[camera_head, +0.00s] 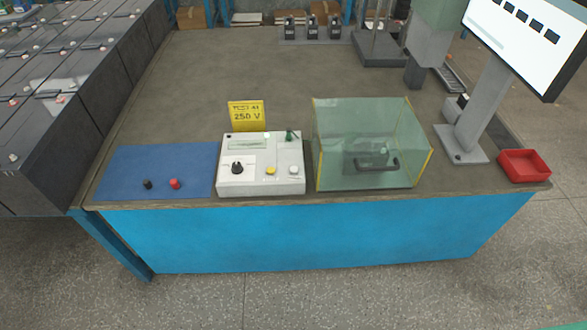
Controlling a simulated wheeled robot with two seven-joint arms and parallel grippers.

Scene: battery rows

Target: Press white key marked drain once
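A white control box (261,186) stands at the front of the bench. A round white key (294,170) sits at the right of its sloped face; its marking is too small to read. A yellow key (270,171) is left of it, and a black knob (237,168) is further left. A small display (247,144) and a green switch or lever (290,136) are above. Neither of my grippers is in view, and nothing covers the white key.
A glass case (335,165) holding a dark object stands right of the box. A yellow "250 V" sign (247,115) stands behind it. A blue mat (150,168) with black and red terminals lies left. A red tray (524,165) and monitor stand (475,120) are at right.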

